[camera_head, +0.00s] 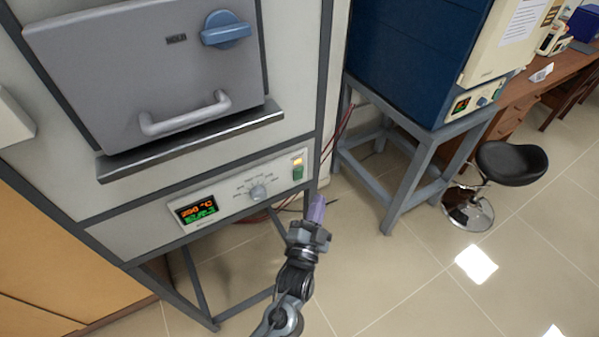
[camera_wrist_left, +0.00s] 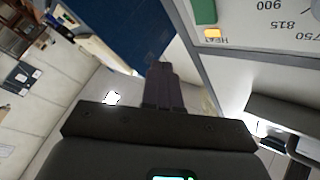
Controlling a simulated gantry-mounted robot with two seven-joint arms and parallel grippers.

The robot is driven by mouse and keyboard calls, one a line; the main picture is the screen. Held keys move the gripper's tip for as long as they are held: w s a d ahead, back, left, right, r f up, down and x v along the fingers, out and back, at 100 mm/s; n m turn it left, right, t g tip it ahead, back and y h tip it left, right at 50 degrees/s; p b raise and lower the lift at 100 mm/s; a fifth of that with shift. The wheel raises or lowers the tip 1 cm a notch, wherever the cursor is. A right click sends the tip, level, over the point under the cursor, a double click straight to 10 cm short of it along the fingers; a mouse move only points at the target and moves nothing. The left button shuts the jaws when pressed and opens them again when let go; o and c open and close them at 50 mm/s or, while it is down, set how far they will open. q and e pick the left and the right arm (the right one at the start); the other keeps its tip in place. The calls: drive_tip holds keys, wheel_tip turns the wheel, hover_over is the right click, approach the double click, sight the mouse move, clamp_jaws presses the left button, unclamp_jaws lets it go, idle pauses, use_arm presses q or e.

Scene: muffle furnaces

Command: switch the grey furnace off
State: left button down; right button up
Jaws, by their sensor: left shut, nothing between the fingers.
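The grey furnace (camera_head: 150,75) fills the left of the head view, its door shut. Its control panel (camera_head: 225,200) carries a lit display (camera_head: 196,211), a round dial (camera_head: 257,192), an amber lamp (camera_head: 297,161) that is lit, and a green switch (camera_head: 298,174). The switch also shows at the top of the left wrist view (camera_wrist_left: 203,10), partly cut off, with the lit HEAT lamp (camera_wrist_left: 212,33) beside it. My left gripper (camera_head: 318,206) is shut and empty, just right of and below the switch, apparently apart from it. Its fingers show in the wrist view (camera_wrist_left: 161,85).
A blue furnace (camera_head: 415,60) stands on a grey metal stand (camera_head: 425,160) to the right. A black stool (camera_head: 511,162) and a wooden desk (camera_head: 525,95) are further right. The tiled floor (camera_head: 400,285) in front is clear.

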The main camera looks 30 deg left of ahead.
sight(299, 174)
use_arm(q)
drive_tip(key=w+a, duration=0.3)
drive_tip(key=a, duration=0.2)
drive_tip(key=shift+w+a+r, duration=0.2)
drive_tip(key=shift+w+r, duration=0.15)
drive_tip(key=shift+r, duration=0.1)
idle(0.5)
idle(0.8)
drive_tip(key=shift+w+a, duration=0.1)
drive_tip(key=shift+a, duration=0.05)
idle(0.5)
drive_tip(key=shift+w+a, duration=0.15)
drive_tip(key=shift+a, duration=0.05)
drive_tip(key=shift+w+a, duration=0.2)
drive_tip(key=shift+a, duration=0.05)
idle(0.9)
drive_tip(key=shift+s+d+p, duration=0.1)
drive_tip(key=shift+p, duration=0.2)
